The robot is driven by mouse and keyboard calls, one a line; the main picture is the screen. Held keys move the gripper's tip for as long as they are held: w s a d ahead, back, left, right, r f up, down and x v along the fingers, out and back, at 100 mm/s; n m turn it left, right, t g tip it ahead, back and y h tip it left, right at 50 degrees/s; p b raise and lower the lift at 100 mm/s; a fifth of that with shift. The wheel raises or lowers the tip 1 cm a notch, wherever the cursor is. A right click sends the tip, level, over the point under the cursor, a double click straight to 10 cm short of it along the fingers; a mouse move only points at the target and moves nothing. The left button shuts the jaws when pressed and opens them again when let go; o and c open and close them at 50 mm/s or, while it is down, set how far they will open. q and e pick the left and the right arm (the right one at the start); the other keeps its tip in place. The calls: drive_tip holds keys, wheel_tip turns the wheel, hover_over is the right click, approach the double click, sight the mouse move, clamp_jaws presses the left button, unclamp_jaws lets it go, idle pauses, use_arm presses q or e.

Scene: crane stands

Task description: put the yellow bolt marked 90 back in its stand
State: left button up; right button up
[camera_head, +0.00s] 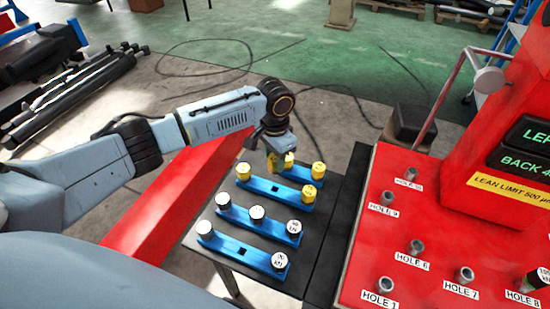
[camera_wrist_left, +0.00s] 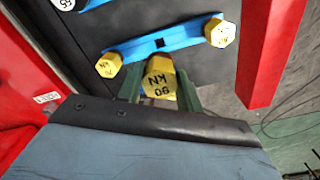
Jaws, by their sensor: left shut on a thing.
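My left gripper (camera_head: 277,150) is shut on a yellow bolt, whose head reads 90 kN in the left wrist view (camera_wrist_left: 158,82). In the head view it is above the back of the stand table, and yellow shows at its fingers; I cannot tell there which yellow part is the held bolt. A blue stand (camera_wrist_left: 185,39) beside the held bolt carries yellow bolts at both ends, one (camera_wrist_left: 108,65) and the other (camera_wrist_left: 222,33), with a bare square middle socket (camera_wrist_left: 160,43). This stand also shows in the head view (camera_head: 288,188). My right gripper is out of view.
A rear blue stand (camera_head: 302,176) with a yellow bolt (camera_head: 319,170) is partly hidden by my gripper. Nearer stands hold white-topped bolts; the front stand (camera_head: 260,255) has an empty middle. A red bench (camera_head: 390,250) with labelled holes is at right, a red beam (camera_head: 175,210) at left.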

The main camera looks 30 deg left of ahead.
sight(274, 175)
use_arm(q)
drive_tip(key=shift+r+p, duration=0.2)
drive_tip(key=shift+p, duration=0.45)
drive_tip(key=shift+f, duration=0.15)
wheel_tip(274, 175, down, 3)
drive_tip(key=shift+b, duration=0.6)
drive_tip(key=shift+f+b, duration=0.6)
drive_tip(key=shift+f, duration=0.8)
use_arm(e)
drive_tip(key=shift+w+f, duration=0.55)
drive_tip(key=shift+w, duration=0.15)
use_arm(q)
drive_tip(key=shift+f, duration=0.15)
drive_tip(key=shift+f+b, duration=0.65)
drive_tip(key=shift+f, duration=0.9)
drive_tip(key=o, duration=1.1)
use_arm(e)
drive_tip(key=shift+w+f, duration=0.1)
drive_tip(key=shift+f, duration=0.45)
